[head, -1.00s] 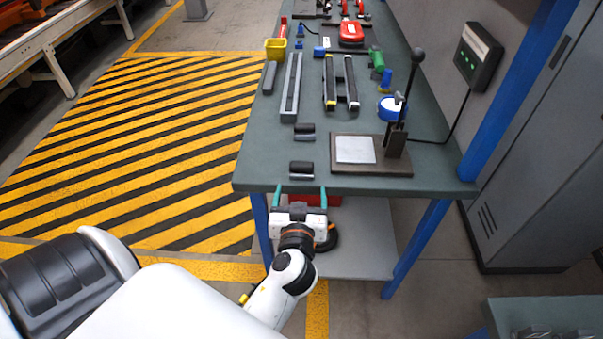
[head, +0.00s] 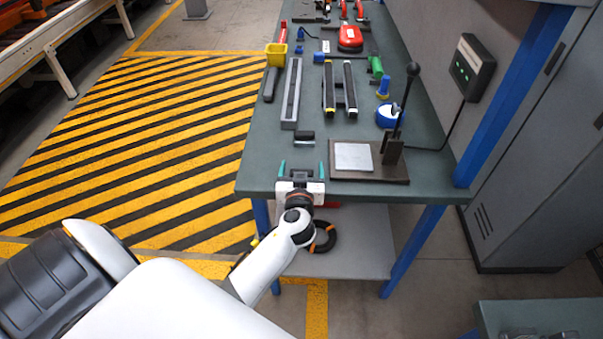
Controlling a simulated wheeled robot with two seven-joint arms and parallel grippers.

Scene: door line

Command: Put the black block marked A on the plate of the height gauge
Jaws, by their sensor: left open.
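My left gripper (head: 301,170) is at the near edge of the bench, open, with its teal fingers pointing away from me. A black block (head: 300,174) shows between the fingers, partly hidden by the gripper; I cannot tell if they touch it. Another black block (head: 304,134) on a grey piece lies just beyond the fingertips. No letter can be read on either block. The height gauge (head: 393,150), with its upright black lever, stands to the right on a brown base. Its light grey plate (head: 353,156) is bare. My right gripper is not in view.
A grey channel (head: 291,95) and two dark rails (head: 340,88) lie farther back on the bench (head: 262,160). A blue and white roll (head: 388,115) sits behind the gauge. A blue post (head: 510,95) rises at the bench's right side.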

